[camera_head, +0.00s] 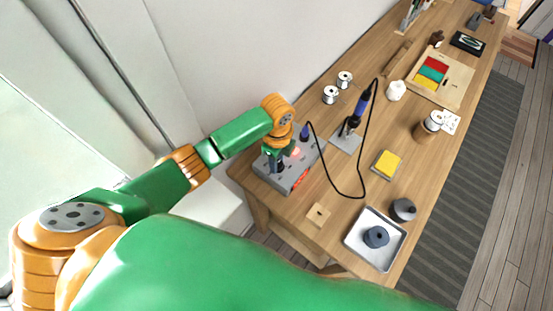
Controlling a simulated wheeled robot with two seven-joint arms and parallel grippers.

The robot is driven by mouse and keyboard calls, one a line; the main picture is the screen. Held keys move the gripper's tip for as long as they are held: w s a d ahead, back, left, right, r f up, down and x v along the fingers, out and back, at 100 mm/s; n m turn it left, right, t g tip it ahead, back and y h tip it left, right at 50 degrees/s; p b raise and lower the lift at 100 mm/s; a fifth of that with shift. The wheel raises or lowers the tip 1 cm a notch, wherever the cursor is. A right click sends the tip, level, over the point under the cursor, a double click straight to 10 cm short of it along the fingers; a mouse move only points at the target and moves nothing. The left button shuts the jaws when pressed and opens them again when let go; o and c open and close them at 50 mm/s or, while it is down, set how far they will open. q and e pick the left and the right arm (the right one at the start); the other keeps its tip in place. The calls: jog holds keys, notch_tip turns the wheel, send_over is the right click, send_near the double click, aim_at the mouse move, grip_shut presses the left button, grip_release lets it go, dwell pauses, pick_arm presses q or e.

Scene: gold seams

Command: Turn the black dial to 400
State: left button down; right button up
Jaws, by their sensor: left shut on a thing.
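A grey soldering station (287,178) sits at the near left end of the wooden workbench, with a red lit display (300,180) on its front edge. My left arm reaches in from the left, and my left gripper (275,164) points down onto the top of the station. Its jaws are shut on the black dial there. The dial is mostly hidden by the gripper, and its scale and the display's digits are too small to read. My right gripper is not in view.
A black cable (337,188) loops from the station to a blue-handled iron (362,103) in its stand.

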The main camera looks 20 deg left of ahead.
aim_at(279, 164)
pick_arm(q)
jog(key=shift+s, duration=0.1)
jog(key=c, duration=0.5)
grip_release()
jog(key=shift+d, duration=0.15)
jog(key=shift+c, duration=0.2)
notch_tip(279, 164, up, 7)
jog(key=shift+d+r+b, duration=0.1)
jog(key=shift+b, duration=0.45)
